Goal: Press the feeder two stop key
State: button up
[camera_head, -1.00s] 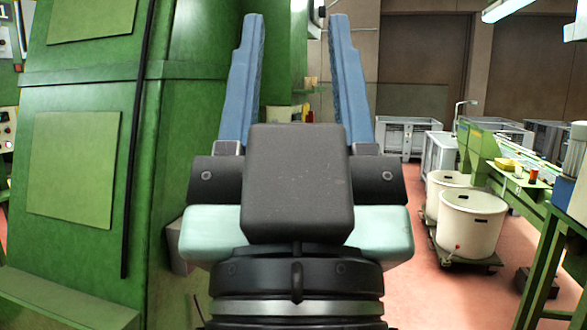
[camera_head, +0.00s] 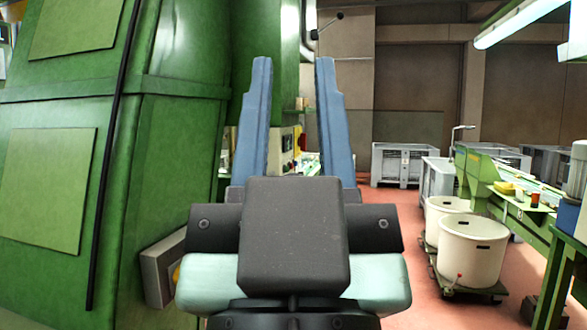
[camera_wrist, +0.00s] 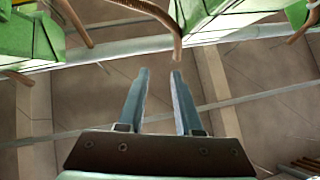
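My gripper (camera_head: 293,65) is raised in front of the head camera, its two blue fingers pointing up and away. They stand apart with nothing between them. It also shows in the wrist view (camera_wrist: 160,72), where the fingertips have a narrow gap and no contact. I cannot make out a feeder two stop key in either view. A small lit area with red and yellow parts (camera_head: 300,140) shows behind the fingers, partly hidden and too small to read. A grey box (camera_head: 158,272) sits low beside the green machine, partly hidden by my gripper.
A tall green machine (camera_head: 60,190) fills the left side close by. White tubs (camera_head: 472,250) on a dolly and a green conveyor bench (camera_head: 510,190) stand on the right. Grey crates (camera_head: 403,165) stand at the back. Reddish floor (camera_head: 390,205) is clear between them.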

grip_shut()
dwell(1.4)
